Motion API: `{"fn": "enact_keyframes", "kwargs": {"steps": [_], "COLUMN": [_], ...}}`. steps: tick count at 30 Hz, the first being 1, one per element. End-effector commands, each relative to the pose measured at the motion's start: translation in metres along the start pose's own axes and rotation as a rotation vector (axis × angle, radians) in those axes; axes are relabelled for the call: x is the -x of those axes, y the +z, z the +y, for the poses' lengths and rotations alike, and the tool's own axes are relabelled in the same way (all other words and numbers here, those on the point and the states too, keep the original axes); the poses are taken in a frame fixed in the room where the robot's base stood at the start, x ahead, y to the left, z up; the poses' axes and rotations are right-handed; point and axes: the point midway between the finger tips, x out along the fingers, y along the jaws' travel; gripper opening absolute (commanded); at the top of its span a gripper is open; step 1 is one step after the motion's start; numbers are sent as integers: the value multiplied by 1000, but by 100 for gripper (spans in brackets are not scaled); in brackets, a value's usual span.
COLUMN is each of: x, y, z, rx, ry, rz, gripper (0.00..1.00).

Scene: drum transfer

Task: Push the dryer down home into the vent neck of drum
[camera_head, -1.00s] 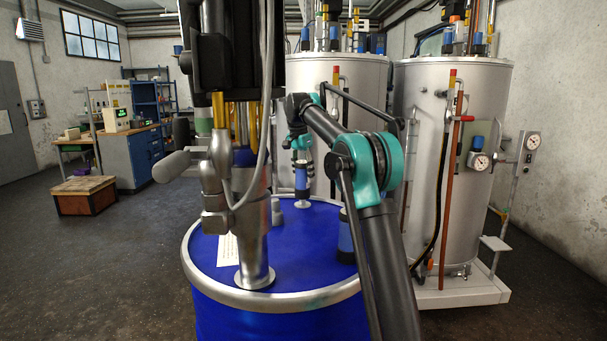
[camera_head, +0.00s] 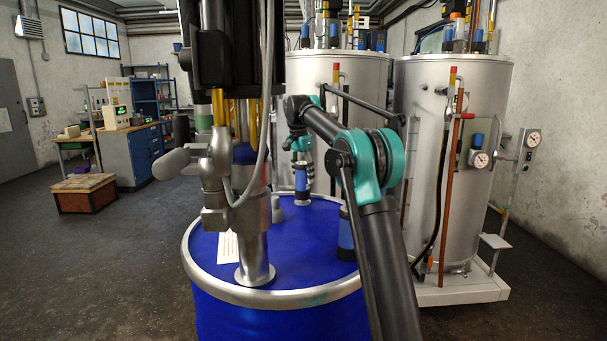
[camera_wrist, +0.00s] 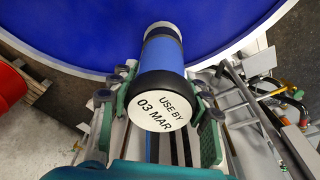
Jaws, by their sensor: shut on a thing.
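The dryer (camera_wrist: 166,60) is a blue cylinder with black bands and a white end label reading "USE BY 03 MAR". My gripper (camera_wrist: 160,98) is shut around its labelled end, one finger on each side. In the head view the dryer (camera_head: 301,177) stands upright, far side of the drum top, below my gripper (camera_head: 300,145). The blue drum (camera_head: 225,292) has a silver rim. A small pale piece (camera_head: 301,202) shows at the dryer's foot. I cannot tell how deep the dryer sits in the vent neck; the neck is mostly hidden.
A metal pump tube (camera_head: 255,258) with hoses stands on the drum's left. A second blue cylinder (camera_head: 345,240) is partly behind my arm. A small grey fitting (camera_head: 277,211) is beside the dryer. Large silver tanks (camera_head: 455,165) stand behind. Open floor lies left.

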Motion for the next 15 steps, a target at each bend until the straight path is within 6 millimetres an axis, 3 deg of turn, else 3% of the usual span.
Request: {"fn": "enact_keyframes", "kwargs": {"steps": [15], "x": [-14], "y": [2], "z": [0], "rx": [0], "ry": [0], "rz": [0], "gripper": [11]}}
